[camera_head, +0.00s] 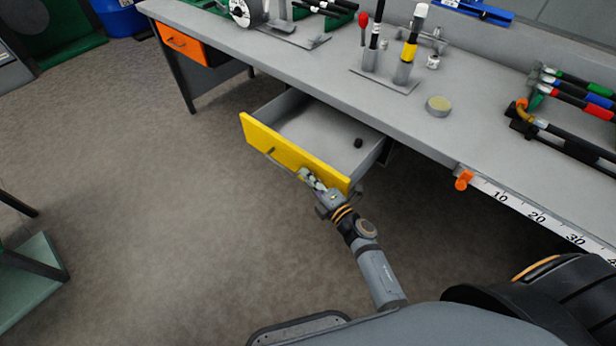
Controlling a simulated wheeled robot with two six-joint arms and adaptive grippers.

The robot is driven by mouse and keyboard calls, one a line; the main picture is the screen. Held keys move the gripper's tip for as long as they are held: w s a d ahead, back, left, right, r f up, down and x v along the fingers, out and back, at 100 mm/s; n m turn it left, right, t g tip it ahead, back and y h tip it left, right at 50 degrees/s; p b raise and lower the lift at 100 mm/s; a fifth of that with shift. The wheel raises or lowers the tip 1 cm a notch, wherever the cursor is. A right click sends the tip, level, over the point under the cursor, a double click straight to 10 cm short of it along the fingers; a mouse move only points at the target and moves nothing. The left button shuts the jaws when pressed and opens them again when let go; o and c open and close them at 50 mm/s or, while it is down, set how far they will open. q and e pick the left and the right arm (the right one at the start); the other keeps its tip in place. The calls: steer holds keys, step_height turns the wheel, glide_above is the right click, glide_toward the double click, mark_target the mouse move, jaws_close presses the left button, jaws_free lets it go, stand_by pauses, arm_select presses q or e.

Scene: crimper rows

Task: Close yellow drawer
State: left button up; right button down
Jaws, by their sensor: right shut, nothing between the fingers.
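The yellow drawer (292,152) stands pulled out from under the grey workbench, its grey inside showing. A small black object (358,143) lies in it near the right wall. A thin handle sits on the yellow front, left of my gripper. My right gripper (305,174) is shut with nothing between its fingers. Its fingertips are at the outer face of the yellow front, right of the middle; whether they touch it I cannot tell. My left gripper is not in view.
An orange drawer (181,42) is at the far left. A ruler (530,212) runs along the front edge. The floor before the drawer is clear.

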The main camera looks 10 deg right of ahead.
steer(key=w+d, duration=0.1)
steer(key=d, duration=0.1)
steer(key=w+d, duration=0.1)
steer(key=w+d+b, duration=0.1)
steer(key=w+d, duration=0.1)
steer(key=shift+d, duration=0.3)
steer(key=w+d+b, duration=0.1)
steer(key=w+d, duration=0.1)
steer(key=d, duration=0.1)
steer(key=w+d+b, duration=0.1)
steer(key=w+d, duration=0.2)
steer(key=d, duration=0.1)
steer(key=w+d+b, duration=0.1)
steer(key=w+d, duration=0.2)
steer(key=d, duration=0.1)
steer(key=shift+w+f, duration=0.1)
steer(key=shift+w+d+b, duration=0.3)
steer(key=shift+d, duration=0.2)
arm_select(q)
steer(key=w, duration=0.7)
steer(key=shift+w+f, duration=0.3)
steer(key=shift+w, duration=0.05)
arm_select(e)
steer(key=shift+r, duration=0.2)
steer(key=shift+w+d+r, duration=0.1)
steer(key=shift+r, duration=0.05)
